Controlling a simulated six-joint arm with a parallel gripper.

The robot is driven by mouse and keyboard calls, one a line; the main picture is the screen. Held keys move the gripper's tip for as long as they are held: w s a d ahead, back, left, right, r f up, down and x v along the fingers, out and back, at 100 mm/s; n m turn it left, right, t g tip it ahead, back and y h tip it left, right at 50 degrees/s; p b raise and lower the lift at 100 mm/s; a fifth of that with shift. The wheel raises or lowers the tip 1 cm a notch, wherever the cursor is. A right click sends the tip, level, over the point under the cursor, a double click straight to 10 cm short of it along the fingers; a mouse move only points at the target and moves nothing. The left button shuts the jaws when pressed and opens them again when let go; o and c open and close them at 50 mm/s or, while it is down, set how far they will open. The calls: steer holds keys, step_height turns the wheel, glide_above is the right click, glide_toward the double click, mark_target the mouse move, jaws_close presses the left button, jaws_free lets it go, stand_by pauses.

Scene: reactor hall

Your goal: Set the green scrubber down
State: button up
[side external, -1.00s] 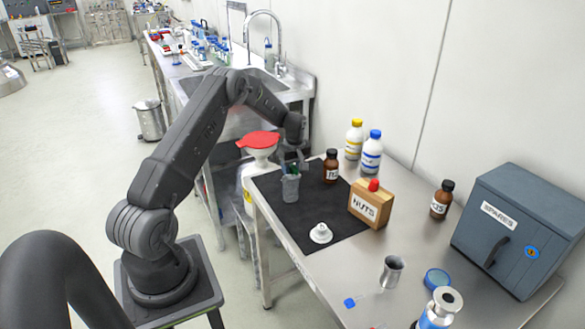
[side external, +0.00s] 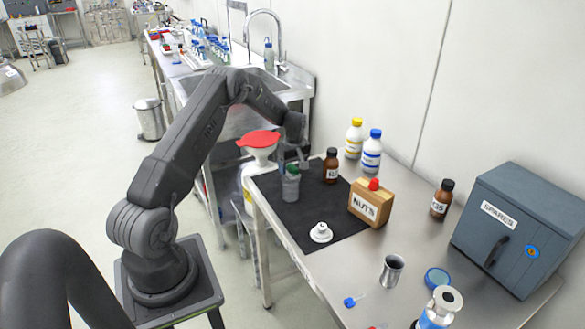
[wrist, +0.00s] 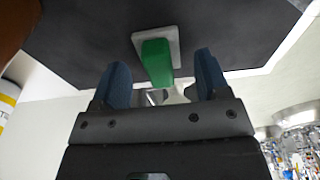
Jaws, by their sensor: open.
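The green scrubber shows as a green block (wrist: 157,62) on a pale grey square part in the wrist view. In the side view its small green top (side external: 293,169) sits on a grey, cup-like body that stands upright on the black mat (side external: 320,222). I cannot tell whether the grey part is its own body or a holder. My gripper (side external: 302,160) is just above and right of the green top. In the wrist view its two blue fingers (wrist: 160,64) are spread, with gaps on both sides of the green block.
A brown bottle (side external: 331,166) stands close right of the scrubber. The wooden NUTS box (side external: 369,204) and a white knobbed piece (side external: 321,233) are nearer the camera. White bottles (side external: 372,152) stand behind. The mat's middle is clear.

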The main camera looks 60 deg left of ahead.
mark_target(295, 169)
step_height(295, 169, up, 11)
steer(key=d, duration=0.1)
steer(key=s+d+r+m+t, duration=0.1)
steer(key=s+d+r+m, duration=0.25)
steer(key=d+r, duration=0.6)
steer(key=s+d+r+m+t, duration=0.25)
steer(key=d+r+m, duration=0.35)
steer(key=d, duration=0.6)
steer(key=s+d+m+t, duration=0.1)
steer(key=s+d+m, duration=0.3)
steer(key=s+d, duration=0.3)
steer(key=s+d+r+m+t+h, duration=0.1)
steer(key=s+d+m, duration=0.3)
steer(key=s+d, duration=0.3)
steer(key=shift+s+d+r, duration=0.2)
steer(key=shift+s+r, duration=0.05)
steer(key=shift+s, duration=2.25)
steer(key=shift+m, duration=0.25)
